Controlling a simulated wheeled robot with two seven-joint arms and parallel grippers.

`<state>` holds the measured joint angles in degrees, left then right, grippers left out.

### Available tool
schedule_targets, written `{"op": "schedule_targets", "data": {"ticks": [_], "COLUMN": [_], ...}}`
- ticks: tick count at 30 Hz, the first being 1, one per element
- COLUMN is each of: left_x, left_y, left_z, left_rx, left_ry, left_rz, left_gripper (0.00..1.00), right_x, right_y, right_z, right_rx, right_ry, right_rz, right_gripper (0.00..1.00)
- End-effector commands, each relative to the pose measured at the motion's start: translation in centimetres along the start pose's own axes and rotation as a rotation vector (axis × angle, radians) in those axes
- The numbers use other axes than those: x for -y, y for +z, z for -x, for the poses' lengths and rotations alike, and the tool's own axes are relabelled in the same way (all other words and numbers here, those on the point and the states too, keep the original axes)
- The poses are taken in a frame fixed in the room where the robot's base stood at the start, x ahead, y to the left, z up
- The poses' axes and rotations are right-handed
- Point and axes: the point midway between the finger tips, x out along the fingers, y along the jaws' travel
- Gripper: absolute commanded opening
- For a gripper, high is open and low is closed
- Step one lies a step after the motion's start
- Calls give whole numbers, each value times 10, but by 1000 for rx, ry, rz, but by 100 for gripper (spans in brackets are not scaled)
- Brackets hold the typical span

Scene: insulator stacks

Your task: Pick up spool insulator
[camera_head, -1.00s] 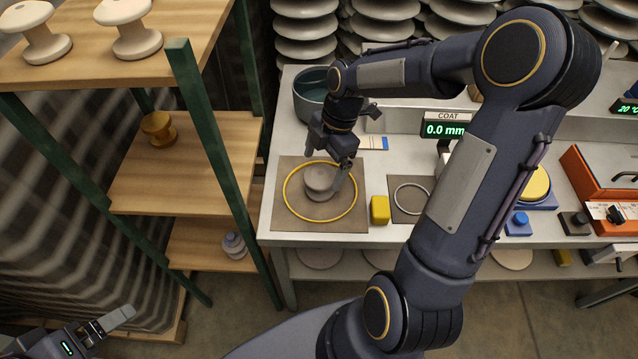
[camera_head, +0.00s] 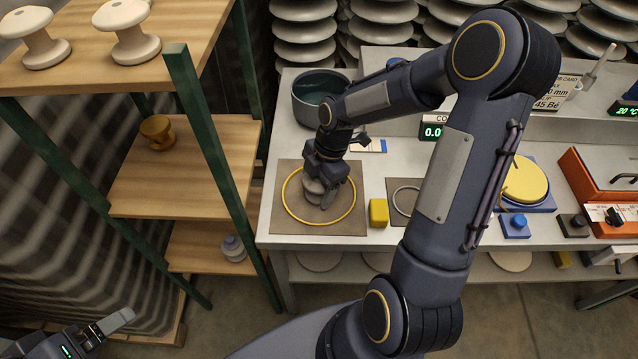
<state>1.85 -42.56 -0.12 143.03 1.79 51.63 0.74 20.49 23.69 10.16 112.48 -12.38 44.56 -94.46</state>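A grey-beige spool insulator (camera_head: 313,188) stands inside a yellow ring (camera_head: 293,212) on a brown mat (camera_head: 345,228) at the left end of the bench. My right gripper (camera_head: 322,192) is lowered over it, with one finger against or close to its right front side. The gripper body hides much of the spool, and the far finger is mostly hidden, so I cannot tell whether the fingers press on it. My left gripper (camera_head: 112,322) is at the bottom left, far from the bench and with nothing visible in it; its finger spacing is unclear.
A green pot (camera_head: 312,92) stands behind my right gripper. A yellow block (camera_head: 378,212) sits just right of the mat. A wooden shelf (camera_head: 170,178) with green posts holds other spools on the left. A yellow disc device (camera_head: 525,182) is farther right.

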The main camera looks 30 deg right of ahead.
Motion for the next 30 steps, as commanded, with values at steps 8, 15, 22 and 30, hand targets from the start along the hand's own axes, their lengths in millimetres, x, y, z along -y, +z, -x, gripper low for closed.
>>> {"op": "schedule_targets", "data": {"ticks": [8,15,22,30], "left_x": [0,0,-1,-1], "left_y": [0,0,-1,-1], "left_z": [0,0,2,1], "left_rx": [0,0,0,0], "left_ry": [0,0,0,0], "left_rz": [0,0,0,0], "left_gripper": [93,93,93,93], "right_x": [-1,-1,-2,34], "right_y": [0,-1,-7,5], "right_z": [1,4,27,90], "right_rx": [0,0,1,5], "right_ry": [2,3,7,10], "right_rz": [0,0,0,-5], "right_gripper": [32,32,32,32]}}
